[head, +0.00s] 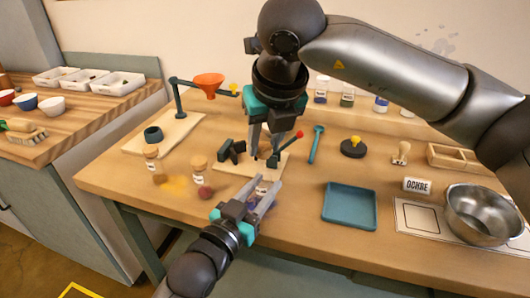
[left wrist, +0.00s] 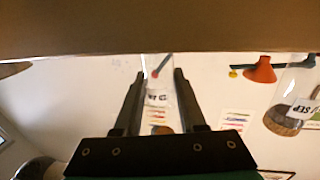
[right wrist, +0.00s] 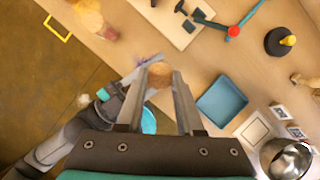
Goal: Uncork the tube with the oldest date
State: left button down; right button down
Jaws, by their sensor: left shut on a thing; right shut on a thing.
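A glass tube with purple pigment (head: 264,203) is between the fingers of my left gripper (head: 264,188), which is shut on it near the table's front edge. Its white label (left wrist: 158,97) shows upside down in the left wrist view, only partly readable. My right gripper (head: 266,154) points down above it, shut on a round cork (right wrist: 158,75). I cannot tell whether this cork is still seated in the tube. Two other corked tubes stand on the table: a left tube (head: 152,160) and a middle tube (head: 199,172). A label reading "SEP" (left wrist: 303,108) shows in the left wrist view.
Spilled yellow pigment lies by the left tubes. A board with a red-knobbed lever (head: 299,134) stands behind my grippers. An orange funnel (head: 209,85) stands at back left.

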pick_arm(q)
jog(key=shift+c, duration=2)
grip_release()
jog(key=shift+s, duration=0.1)
